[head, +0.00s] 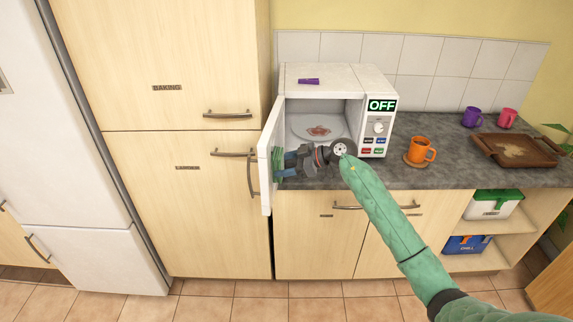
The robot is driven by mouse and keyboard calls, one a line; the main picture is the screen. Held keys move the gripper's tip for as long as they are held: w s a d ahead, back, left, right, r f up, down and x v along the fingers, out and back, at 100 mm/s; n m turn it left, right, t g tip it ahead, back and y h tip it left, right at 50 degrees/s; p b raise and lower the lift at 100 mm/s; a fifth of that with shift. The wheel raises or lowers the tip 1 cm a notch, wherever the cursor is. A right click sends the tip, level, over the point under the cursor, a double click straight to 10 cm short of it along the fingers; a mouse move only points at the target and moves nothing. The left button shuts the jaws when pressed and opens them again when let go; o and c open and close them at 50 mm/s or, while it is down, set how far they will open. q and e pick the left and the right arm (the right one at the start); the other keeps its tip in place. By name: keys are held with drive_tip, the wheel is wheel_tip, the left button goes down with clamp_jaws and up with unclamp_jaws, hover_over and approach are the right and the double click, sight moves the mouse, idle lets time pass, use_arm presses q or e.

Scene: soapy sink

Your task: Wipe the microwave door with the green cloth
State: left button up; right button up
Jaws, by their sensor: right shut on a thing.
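The white microwave (376,84) stands on the counter with its door (265,190) swung open to the left, and its display reads OFF. My right gripper (284,164) reaches across the front of the open microwave to the inner side of the door. It is shut on the green cloth (277,158), of which only a small part shows between the jaws and the door. The cloth appears to be against the door's inner face, but I cannot tell whether it touches. My left gripper is out of view.
Inside the microwave is a round plate (305,124) with a reddish stain. A purple object (309,81) lies on top. An orange mug (420,150) stands on a coaster to the right, with a brown tray (515,149) and two mugs beyond. Tall cupboards stand left of the door.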

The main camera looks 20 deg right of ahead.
drive_tip(key=shift+w+a, duration=0.1)
drive_tip(key=shift+a, duration=0.25)
